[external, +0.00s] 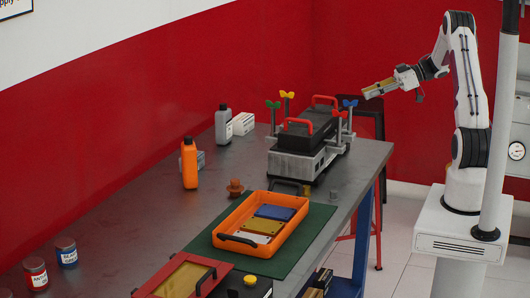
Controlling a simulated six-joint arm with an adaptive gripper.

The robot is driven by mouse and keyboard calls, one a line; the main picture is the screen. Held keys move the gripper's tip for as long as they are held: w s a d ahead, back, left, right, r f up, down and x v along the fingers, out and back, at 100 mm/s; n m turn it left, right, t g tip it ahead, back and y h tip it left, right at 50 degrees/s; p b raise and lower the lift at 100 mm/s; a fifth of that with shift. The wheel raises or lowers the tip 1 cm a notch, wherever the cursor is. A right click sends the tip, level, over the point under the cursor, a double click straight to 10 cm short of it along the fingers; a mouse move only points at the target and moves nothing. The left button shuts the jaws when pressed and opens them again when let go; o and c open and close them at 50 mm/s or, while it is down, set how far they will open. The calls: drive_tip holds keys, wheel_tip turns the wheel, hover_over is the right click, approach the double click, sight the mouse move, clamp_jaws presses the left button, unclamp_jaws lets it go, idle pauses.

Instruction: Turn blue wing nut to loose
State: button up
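The blue wing nut (350,103) sits on top of an upright post at the right of the engine trainer (299,160), which stands on the bench. Its exact turn angle is too small to read. My gripper (367,93) is above and to the right of the blue wing nut, apart from it in the picture. A gold-coloured long piece shows at the gripper's end, pointing left. I cannot tell whether the fingers are open or shut. A red wing nut (339,113) is close beside the blue one; a yellow (287,95) and a green (272,104) one are at the left.
An orange tray (262,225) on a green mat (300,242) lies in front. An orange bottle (190,164) and grey bottle (223,125) stand left. A dark stool (372,108) is behind. Air around the gripper looks free.

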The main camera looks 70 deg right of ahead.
drive_tip(key=shift+x, duration=3.95)
clamp_jaws()
